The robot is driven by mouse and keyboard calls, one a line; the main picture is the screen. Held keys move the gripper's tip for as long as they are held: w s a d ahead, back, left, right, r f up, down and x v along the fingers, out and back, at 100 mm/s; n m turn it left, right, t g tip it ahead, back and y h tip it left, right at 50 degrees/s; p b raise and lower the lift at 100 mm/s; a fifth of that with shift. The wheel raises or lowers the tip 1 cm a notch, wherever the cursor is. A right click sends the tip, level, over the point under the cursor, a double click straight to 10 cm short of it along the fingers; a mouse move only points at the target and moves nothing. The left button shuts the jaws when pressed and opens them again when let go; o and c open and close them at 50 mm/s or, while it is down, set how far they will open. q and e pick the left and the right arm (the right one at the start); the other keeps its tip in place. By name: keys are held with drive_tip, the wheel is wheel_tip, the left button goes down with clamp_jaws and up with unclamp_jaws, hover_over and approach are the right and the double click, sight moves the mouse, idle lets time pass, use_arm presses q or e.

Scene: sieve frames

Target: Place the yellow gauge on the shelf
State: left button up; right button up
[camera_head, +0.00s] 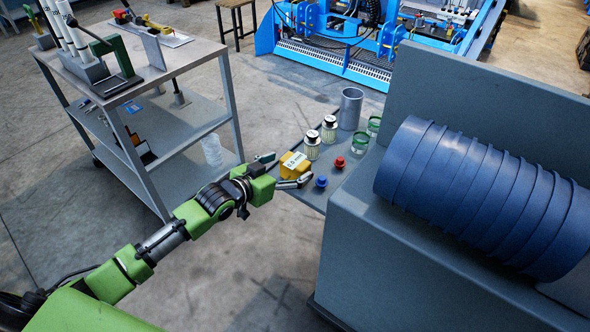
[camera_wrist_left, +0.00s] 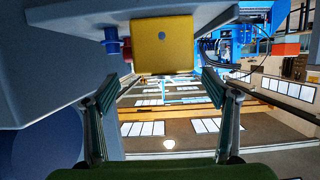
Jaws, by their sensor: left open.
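The yellow gauge (camera_head: 294,164), a blocky piece with a white label, is at the outer edge of the grey ledge (camera_head: 313,197) beside the machine. In the left wrist view the gauge (camera_wrist_left: 163,45) shows a plain yellow face with a small blue dot, near the underside of the ledge (camera_wrist_left: 75,12). My left gripper (camera_head: 280,171) is open, its fingers spread to either side of the gauge. In the left wrist view the open fingertips (camera_wrist_left: 162,86) show clear gaps to the gauge. My right gripper is not in view.
A blue knob (camera_head: 321,182), red knob (camera_head: 339,162), two white jars (camera_head: 312,146), green-rimmed glasses (camera_head: 359,143) and a grey cylinder (camera_head: 350,108) crowd the ledge. A ribbed blue drum (camera_head: 470,195) lies at right. A grey cart with a lower shelf (camera_head: 185,123) stands left; floor between is clear.

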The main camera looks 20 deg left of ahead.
sight(295, 160)
use_arm(q)
drive_tip(key=x, duration=0.5)
drive_tip(key=shift+w+a+r, duration=0.1)
drive_tip(key=shift+a+r, duration=0.05)
drive_tip(key=shift+a, duration=0.15)
drive_tip(key=c, duration=1.4)
drive_tip(key=shift+c, duration=0.2)
drive_tip(key=shift+r, duration=0.15)
